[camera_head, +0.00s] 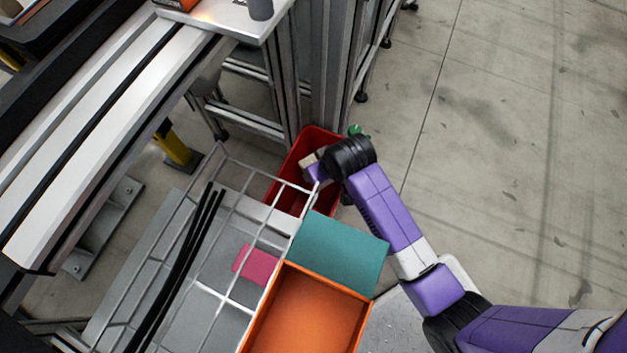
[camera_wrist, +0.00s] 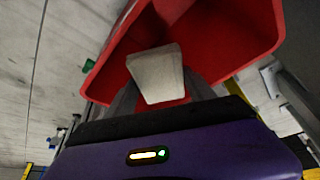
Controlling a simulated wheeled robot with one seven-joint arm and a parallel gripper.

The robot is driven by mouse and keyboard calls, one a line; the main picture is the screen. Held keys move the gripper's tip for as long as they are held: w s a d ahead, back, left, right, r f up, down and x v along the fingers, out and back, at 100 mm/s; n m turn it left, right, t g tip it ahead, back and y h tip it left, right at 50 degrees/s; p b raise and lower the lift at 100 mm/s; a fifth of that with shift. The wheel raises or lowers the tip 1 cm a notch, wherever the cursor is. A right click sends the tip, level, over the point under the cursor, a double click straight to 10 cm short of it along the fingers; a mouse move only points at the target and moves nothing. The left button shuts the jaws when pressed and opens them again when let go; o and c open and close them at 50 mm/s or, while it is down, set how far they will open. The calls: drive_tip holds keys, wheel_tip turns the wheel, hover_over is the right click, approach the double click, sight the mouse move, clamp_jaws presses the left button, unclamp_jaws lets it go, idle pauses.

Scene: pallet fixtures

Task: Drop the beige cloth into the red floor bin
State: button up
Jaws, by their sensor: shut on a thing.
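The beige cloth (camera_wrist: 158,75) is held between the fingers of my gripper (camera_wrist: 160,95) in the wrist view. It looks like a pale block shape there. The red floor bin (camera_wrist: 230,40) opens behind and around the cloth in that view. In the head view the red bin (camera_head: 317,139) stands on the floor beside a metal frame. My gripper (camera_head: 311,165) is over its opening, with a small pale bit of the cloth (camera_head: 308,159) showing. My wrist hides part of the bin. I cannot tell how far the cloth is above the bin's floor.
An orange tray (camera_head: 310,310), a teal panel (camera_head: 338,252) and a wire rack (camera_head: 215,240) with a pink piece (camera_head: 256,264) lie just in front of the bin. Metal posts (camera_head: 318,60) rise behind it. A green object (camera_head: 356,131) is beside it. Open floor lies right.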

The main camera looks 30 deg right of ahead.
drive_tip(key=o, duration=1.4)
drive_tip(key=p+v, duration=0.3)
drive_tip(key=v, duration=0.5)
drive_tip(key=shift+p, duration=0.4)
drive_tip(key=shift+f, duration=0.1)
